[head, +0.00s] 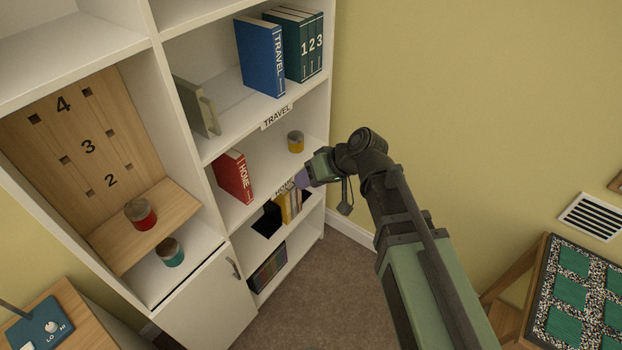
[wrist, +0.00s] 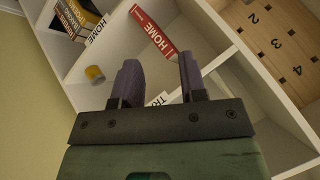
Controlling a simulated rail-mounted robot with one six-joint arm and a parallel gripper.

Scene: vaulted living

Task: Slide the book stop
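A grey-green upright piece (head: 198,105), which looks like the book stop, stands at the left end of the TRAVEL shelf (head: 222,138) in the head view. A gap separates it from the blue TRAVEL book (head: 262,57) and the green 1 2 3 volumes (head: 304,45) to its right. I cannot make it out in the wrist view. My gripper (head: 302,179) is lower and to the right, in front of the shelf with the red HOME book. In the wrist view its purple fingers (wrist: 159,65) are apart with nothing held between them.
The red HOME book (head: 233,177) leans at the left, and it also shows beyond my fingers (wrist: 152,35). A yellow can (head: 296,142) stands on the same shelf. Dark and yellow books (head: 290,205) are below. Open floor (head: 300,300) lies in front.

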